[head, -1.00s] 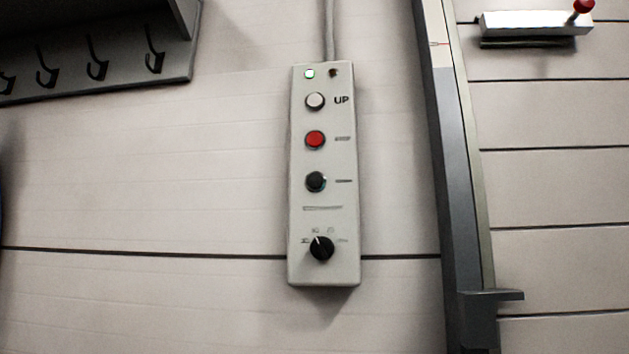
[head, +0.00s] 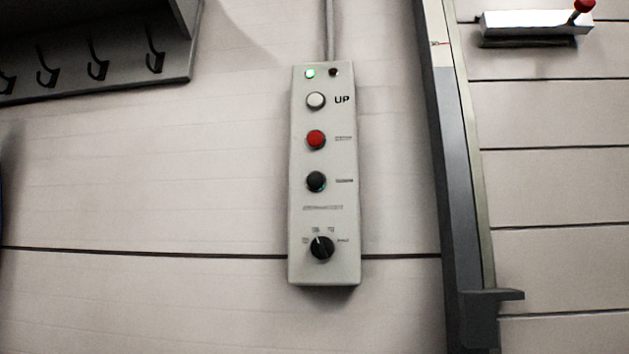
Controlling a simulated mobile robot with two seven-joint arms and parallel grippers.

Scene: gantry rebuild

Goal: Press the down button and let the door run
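A pale grey control box (head: 325,220) hangs upright on the wall in the middle of the head view. Its white top button (head: 315,101) is marked UP. Below it sit a red button (head: 316,139) and a black button (head: 316,181); their labels are too blurred to read. A black rotary knob (head: 321,247) is near the bottom. A green lamp (head: 310,72) is lit at the top, beside a dark lamp (head: 333,72). The slatted door (head: 555,185) fills the right side. Neither gripper is in view.
A dark vertical rail (head: 457,150) stands between the box and the door, with a bracket (head: 490,297) sticking out low. A hook rack (head: 100,75) is at upper left. A light bar with a red knob (head: 583,6) is at upper right. The wall around the box is clear.

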